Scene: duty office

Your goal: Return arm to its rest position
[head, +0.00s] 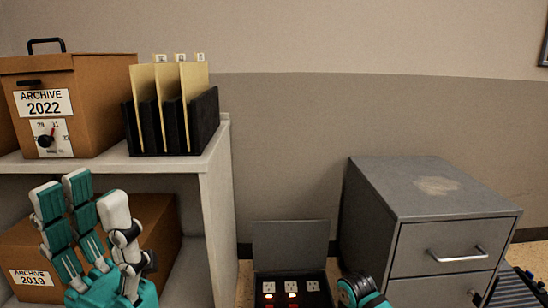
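My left gripper (84,212) is a teal and white hand at the lower left. Its fingers point up and are spread apart, with nothing between them. It is in front of the lower shelf and overlaps the brown box marked Archive 2019 (158,222); I cannot tell whether it touches the box. A teal and black part of my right arm (362,291) shows at the bottom edge, right of centre. The fingers of my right gripper cannot be made out.
A white shelf (216,190) at left carries a box marked Archive 2022 (98,95) and a black file rack (203,120) with folders. An open grey case (290,243) with red lights stands low in the middle. A grey filing cabinet (385,200) stands at right.

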